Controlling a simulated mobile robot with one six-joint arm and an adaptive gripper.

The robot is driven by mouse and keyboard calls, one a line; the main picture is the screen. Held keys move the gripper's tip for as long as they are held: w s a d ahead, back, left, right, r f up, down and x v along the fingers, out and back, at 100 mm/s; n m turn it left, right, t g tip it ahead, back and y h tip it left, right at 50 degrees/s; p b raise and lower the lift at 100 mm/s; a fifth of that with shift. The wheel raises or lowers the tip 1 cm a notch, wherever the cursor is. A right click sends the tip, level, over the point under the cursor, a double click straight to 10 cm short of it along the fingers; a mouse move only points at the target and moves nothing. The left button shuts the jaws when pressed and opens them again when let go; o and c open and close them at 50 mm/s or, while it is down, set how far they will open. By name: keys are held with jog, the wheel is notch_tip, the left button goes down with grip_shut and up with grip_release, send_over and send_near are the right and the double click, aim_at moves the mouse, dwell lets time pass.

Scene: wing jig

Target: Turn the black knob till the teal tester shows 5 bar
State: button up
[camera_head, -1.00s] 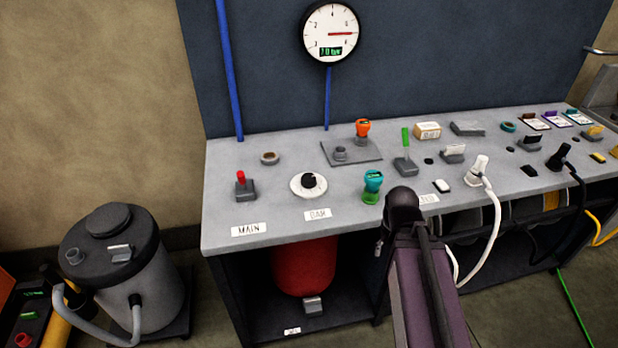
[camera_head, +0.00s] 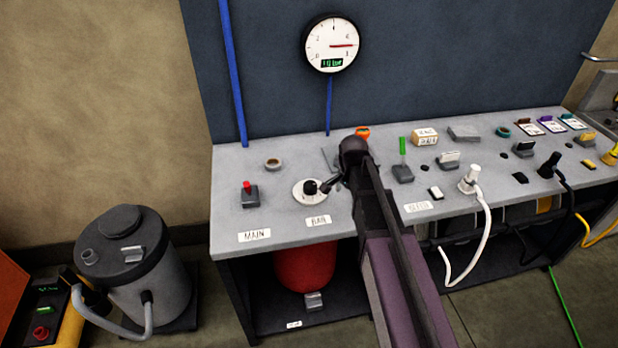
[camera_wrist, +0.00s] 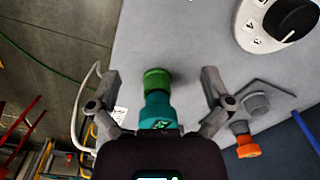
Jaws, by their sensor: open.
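The black knob (camera_head: 310,187) sits on a white dial on the bench top, above the BAR label. The knob also shows at the upper right of the wrist view (camera_wrist: 290,18). My gripper (camera_head: 332,184) is beside the knob in the head view. In the wrist view my gripper (camera_wrist: 160,78) is open, with its fingers apart on either side of the teal tester (camera_wrist: 156,110) and its green end (camera_wrist: 157,79). Contact cannot be told. My arm hides the tester in the head view. I cannot read its pressure.
A round wall gauge (camera_head: 331,45) has a red needle pointing right and a green readout, seemingly 10 bar. An orange-topped tester (camera_wrist: 247,146) is on a grey plate nearby. A red-topped switch (camera_head: 248,194) stands left of the dial. A white plug (camera_head: 469,178) with cable is to the right.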

aim_at(310, 185)
jog(key=w+a+r+m+p, duration=0.6)
jog(key=w+a, duration=0.3)
jog(key=a, duration=0.3)
jog(key=shift+w+r+m, duration=0.4)
jog(key=shift+r+m, duration=0.1)
jog(key=shift+m, duration=0.3)
jog(key=shift+f, duration=0.15)
jog(key=f+b, duration=1.3)
jog(key=shift+w+f+b, duration=0.2)
jog(key=shift+w+b, duration=0.2)
jog(key=c, duration=1.1)
jog(key=shift+a, duration=0.5)
jog(key=shift+d, duration=0.4)
